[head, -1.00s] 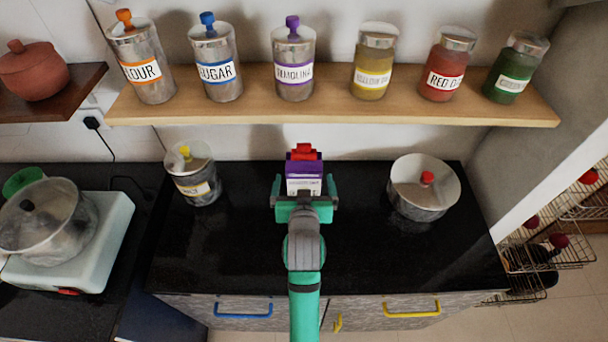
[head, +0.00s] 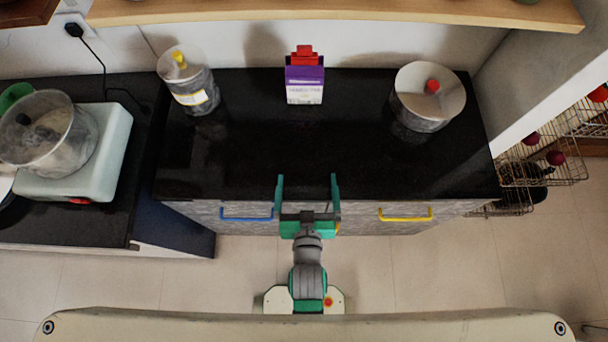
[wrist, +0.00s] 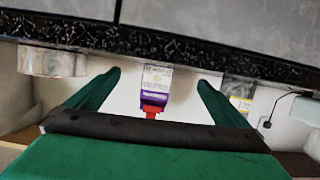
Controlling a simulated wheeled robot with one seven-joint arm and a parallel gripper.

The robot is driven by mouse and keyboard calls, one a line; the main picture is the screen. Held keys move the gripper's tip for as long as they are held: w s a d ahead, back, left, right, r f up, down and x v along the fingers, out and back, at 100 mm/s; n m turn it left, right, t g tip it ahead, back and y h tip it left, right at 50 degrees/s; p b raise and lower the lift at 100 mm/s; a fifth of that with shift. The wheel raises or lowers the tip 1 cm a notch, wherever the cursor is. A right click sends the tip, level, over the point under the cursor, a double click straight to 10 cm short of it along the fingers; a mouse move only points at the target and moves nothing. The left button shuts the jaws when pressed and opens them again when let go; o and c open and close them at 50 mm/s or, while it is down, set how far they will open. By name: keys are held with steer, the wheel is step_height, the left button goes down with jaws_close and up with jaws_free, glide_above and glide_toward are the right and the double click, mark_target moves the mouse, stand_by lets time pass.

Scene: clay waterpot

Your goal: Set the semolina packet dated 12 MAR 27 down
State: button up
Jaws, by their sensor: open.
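The semolina packet (head: 304,82) is purple and white with a red clip on top. It stands upright on the black counter (head: 300,150), near the back wall. It also shows upside down in the wrist view (wrist: 156,88), between the fingers in the picture but beyond them. Its date is too small to read. My gripper (head: 308,182) is open and empty, at the counter's front edge in the head view, well apart from the packet.
A jar with a yellow knob (head: 190,88) stands left of the packet and a steel pot with a red knob (head: 425,100) stands right. A wooden shelf (head: 340,10) runs above. The counter's middle is clear. A cooker with a pot (head: 85,160) is at left.

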steer(key=f+v, duration=0.1)
steer(key=v, duration=1.5)
steer(key=shift+s+a+t, duration=0.35)
steer(key=shift+s+t, duration=0.05)
